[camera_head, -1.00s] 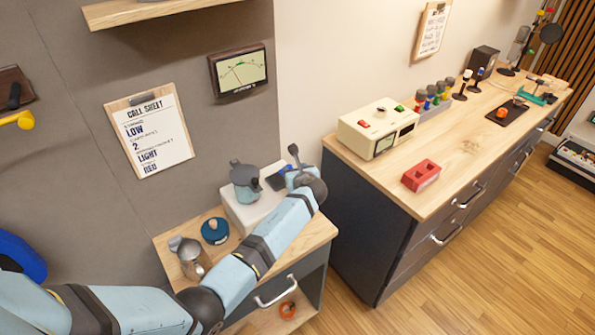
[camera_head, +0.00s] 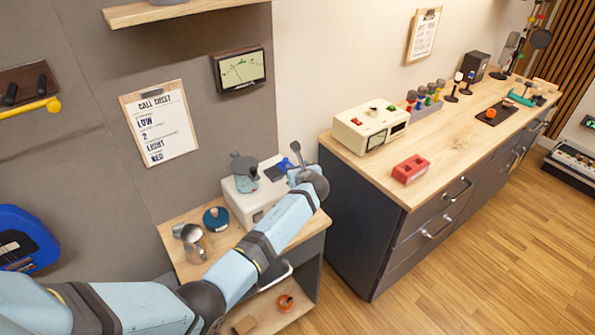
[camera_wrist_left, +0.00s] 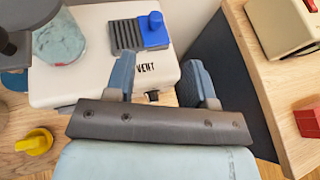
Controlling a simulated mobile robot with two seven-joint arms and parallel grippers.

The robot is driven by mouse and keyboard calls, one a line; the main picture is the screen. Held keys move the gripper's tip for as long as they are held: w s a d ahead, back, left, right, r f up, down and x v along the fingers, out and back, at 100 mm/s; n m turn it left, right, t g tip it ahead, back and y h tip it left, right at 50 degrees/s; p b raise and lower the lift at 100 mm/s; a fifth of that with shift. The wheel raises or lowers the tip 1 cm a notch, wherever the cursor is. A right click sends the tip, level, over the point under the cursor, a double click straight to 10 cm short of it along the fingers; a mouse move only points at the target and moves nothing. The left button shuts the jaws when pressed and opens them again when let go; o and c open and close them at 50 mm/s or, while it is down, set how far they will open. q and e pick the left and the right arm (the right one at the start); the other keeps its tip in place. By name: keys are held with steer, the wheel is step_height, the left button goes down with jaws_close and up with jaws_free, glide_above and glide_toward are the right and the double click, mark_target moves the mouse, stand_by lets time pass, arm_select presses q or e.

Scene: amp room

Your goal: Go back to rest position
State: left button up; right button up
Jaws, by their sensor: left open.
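My left arm reaches across the head view from the lower left. Its gripper (camera_head: 303,163) is at the back right of the small wooden stand (camera_head: 178,256), by a white box (camera_head: 243,207). In the left wrist view the gripper (camera_wrist_left: 160,78) has its two fingers apart with nothing between them. They lie over the front right part of the white box (camera_wrist_left: 75,80) marked VENT; I cannot tell whether they touch it. My right gripper is not in view.
A metal pitcher (camera_head: 194,243) and a round blue item (camera_head: 216,219) stand on the small stand. A long counter (camera_head: 455,145) at the right holds a cream device (camera_head: 368,127) and a red block (camera_head: 411,169). An orange ring (camera_head: 285,303) lies on the stand's lower shelf. Wooden floor (camera_head: 470,270) is open at the right.

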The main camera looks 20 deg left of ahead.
arm_select(q)
steer(key=shift+w+a+f, duration=0.1)
steer(key=shift+f, duration=0.05)
steer(key=s+d+f+n+h, duration=0.3)
steer(key=s+f+n, duration=0.3)
steer(key=s, duration=0.5)
steer(key=s+d+f+n+h, duration=0.3)
steer(key=s+f+n+h, duration=0.1)
steer(key=s+f, duration=0.5)
steer(key=s+d+r+n+h, duration=0.2)
steer(key=s+n, duration=0.5)
steer(key=s, duration=0.5)
steer(key=s+d+r+n+h, duration=0.2)
steer(key=s+n, duration=0.6)
steer(key=s, duration=0.4)
steer(key=shift+d+r+t+h, duration=0.15)
steer(key=shift+d+t+h, duration=0.15)
steer(key=shift+d+h, duration=0.25)
steer(key=shift+s, duration=0.15)
